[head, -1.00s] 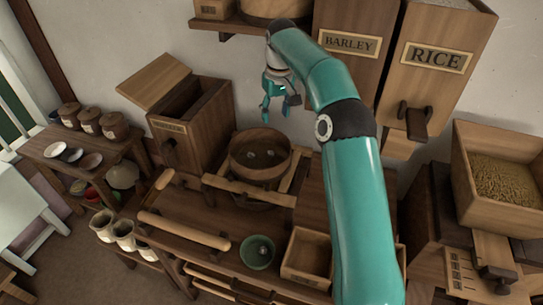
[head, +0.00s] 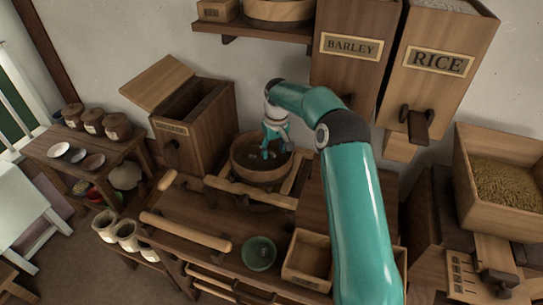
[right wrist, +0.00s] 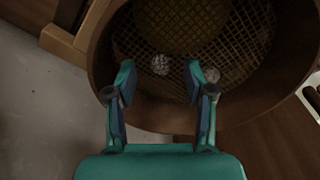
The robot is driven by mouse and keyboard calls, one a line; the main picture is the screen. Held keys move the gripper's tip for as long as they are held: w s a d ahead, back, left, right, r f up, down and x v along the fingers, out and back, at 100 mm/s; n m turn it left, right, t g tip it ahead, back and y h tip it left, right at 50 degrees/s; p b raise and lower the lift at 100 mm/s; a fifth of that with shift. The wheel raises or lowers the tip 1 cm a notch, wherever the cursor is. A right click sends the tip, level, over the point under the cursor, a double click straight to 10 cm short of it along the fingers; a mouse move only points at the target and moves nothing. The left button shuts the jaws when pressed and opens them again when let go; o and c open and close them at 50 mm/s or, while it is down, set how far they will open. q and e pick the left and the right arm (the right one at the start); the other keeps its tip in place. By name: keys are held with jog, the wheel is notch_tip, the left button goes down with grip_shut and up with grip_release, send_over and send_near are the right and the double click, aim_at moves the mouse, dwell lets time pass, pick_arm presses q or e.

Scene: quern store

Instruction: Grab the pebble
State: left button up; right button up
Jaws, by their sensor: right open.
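Two small grey, speckled pebbles lie on the mesh of a round wooden sieve (head: 250,173). In the right wrist view one pebble (right wrist: 160,64) is between the lines of the two fingers, a little beyond their tips. The other pebble (right wrist: 211,75) is close to the right fingertip, partly behind it. My right gripper (head: 275,152) reaches down into the sieve from above, open and empty. It also shows in the right wrist view (right wrist: 163,82), with the sieve's rim (right wrist: 97,60) around its tips. In the head view the fingers partly hide the pebbles. My left gripper is not in view.
The sieve rests in a wooden frame on a bench. A green bowl (head: 259,253) and an open wooden box (head: 308,258) stand in front of it. A lidded chest (head: 190,128) is to the left. The barley (head: 349,60) and rice (head: 437,70) bins hang behind.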

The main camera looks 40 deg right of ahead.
jog(key=shift+w+f, duration=0.1)
jog(key=shift+f, duration=0.7)
jog(key=c, duration=0.9)
jog(key=shift+r, duration=0.1)
